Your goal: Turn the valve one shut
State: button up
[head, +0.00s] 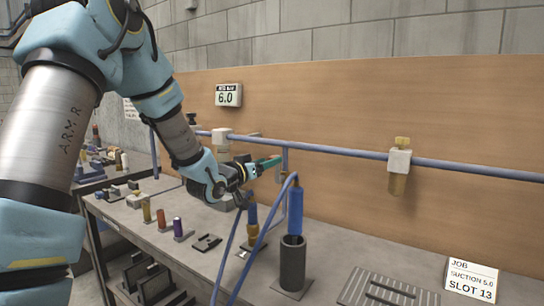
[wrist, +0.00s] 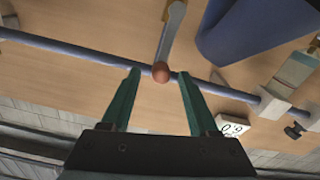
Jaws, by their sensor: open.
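In the wrist view a metal lever (wrist: 172,35) with a copper-coloured ball (wrist: 160,72) at its end shows between and just beyond my fingertips; it looks like a valve handle, but I see no number on it. My gripper (wrist: 158,74) is open, one green finger on each side of the ball, with gaps visible.
A blue-handled tool (head: 295,210) stands in a dark holder (head: 293,262) close to my gripper, with blue hoses nearby. A display reading 6.0 (head: 228,95) hangs on the wooden panel. A brass fitting (head: 398,180) hangs on the pipe at right. Small parts crowd the bench (head: 210,217).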

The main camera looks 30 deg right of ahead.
jog(key=shift+p+x, duration=0.3)
jog(key=shift+x, duration=1.1)
jog(key=shift+c, duration=0.3)
grip_shut()
